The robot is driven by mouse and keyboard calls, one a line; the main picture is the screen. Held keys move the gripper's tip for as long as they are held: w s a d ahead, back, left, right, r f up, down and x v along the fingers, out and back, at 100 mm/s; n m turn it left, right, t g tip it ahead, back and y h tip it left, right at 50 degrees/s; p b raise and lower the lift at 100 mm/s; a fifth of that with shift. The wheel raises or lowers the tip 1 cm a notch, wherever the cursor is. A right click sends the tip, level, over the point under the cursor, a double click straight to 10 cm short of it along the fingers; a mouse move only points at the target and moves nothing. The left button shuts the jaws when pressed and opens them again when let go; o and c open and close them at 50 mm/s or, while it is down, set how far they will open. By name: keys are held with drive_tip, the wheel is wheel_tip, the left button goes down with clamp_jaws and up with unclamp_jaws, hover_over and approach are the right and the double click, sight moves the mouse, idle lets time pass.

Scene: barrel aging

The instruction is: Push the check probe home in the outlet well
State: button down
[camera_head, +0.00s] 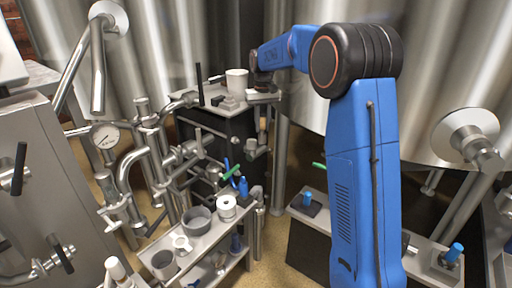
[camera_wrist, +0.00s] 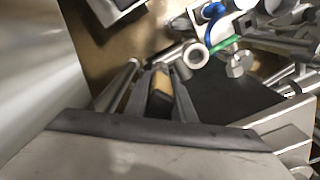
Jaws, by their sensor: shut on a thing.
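My gripper (camera_wrist: 155,78) is shut on a slim piece with a tan face and a dark side, which I take to be the check probe (camera_wrist: 160,82). Its far end is not clear. In the head view my gripper (camera_head: 263,112) hangs below the wrist beside the dark cabinet, small and partly hidden. A round open pipe end (camera_wrist: 195,56) lies just beyond and right of the fingers in the wrist view. I cannot tell whether it is the outlet well, or whether the probe touches it.
A white cup (camera_head: 237,80) stands on the dark cabinet beside my wrist. Pipework with a gauge (camera_head: 104,136) and valves crowds the left. A small shelf holds a grey cup (camera_head: 197,218) and a white roll (camera_head: 227,205). Large steel tanks (camera_head: 150,50) close off the back.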

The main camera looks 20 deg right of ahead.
sight(263, 113)
drive_tip(key=shift+f, duration=0.2)
drive_tip(key=c, duration=1.4)
unclamp_jaws()
drive_tip(key=shift+r, duration=3.5)
drive_tip(key=shift+s, duration=0.1)
